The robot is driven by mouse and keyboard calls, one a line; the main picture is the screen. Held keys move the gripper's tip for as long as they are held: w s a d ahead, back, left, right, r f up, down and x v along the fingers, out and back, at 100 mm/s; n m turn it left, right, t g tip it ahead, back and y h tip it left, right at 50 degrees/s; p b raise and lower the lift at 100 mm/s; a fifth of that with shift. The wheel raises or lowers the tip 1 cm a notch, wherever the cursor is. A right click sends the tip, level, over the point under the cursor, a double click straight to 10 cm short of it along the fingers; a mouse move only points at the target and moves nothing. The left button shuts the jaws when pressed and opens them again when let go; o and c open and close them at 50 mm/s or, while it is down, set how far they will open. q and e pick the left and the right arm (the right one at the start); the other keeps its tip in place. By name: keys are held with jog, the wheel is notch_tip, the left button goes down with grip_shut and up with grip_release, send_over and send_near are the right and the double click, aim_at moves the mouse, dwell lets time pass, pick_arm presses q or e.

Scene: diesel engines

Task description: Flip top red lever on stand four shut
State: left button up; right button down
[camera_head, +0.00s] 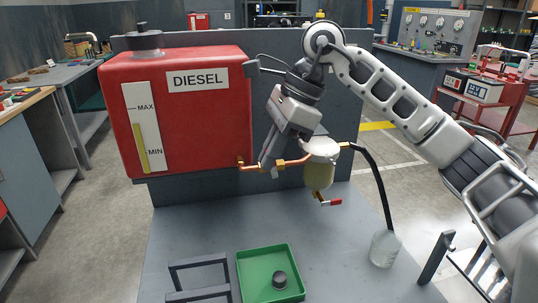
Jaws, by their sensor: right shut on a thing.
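A red diesel tank (205,120) is fixed to a grey upright panel on the stand. A copper pipe (292,163) runs from its lower right to a filter with a pale head and a yellowish bowl (319,177). My right gripper (268,165) reaches down to this pipe, between tank and filter, with its fingers shut at the pipe valve. The top red lever is hidden by the fingers, so its angle cannot be seen. A lower red lever (334,203) sticks out to the right below the bowl. My left gripper is not in view.
A green tray (243,272) with a dark round part (280,280) lies on the stand's grey top, beside a dark frame (199,264). A black hose (379,185) drops from the filter to a clear jar (384,249). Workbenches stand at left and back right.

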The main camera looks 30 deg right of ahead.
jog(key=shift+d+f+t+y+b, duration=0.3)
jog(key=shift+d+f+y+b, duration=0.1)
jog(key=shift+y+b, duration=0.6)
jog(key=shift+s+r, duration=0.1)
jog(key=shift+r, duration=0.35)
jog(key=c, duration=1.6)
grip_release()
jog(key=shift+d, duration=0.1)
jog(key=shift+o, duration=0.2)
jog(key=shift+r, duration=0.1)
jog(key=v, duration=1.5)
jog(key=shift+d+p, duration=0.4)
jog(key=shift+d, duration=0.05)
jog(key=shift+s, duration=0.15)
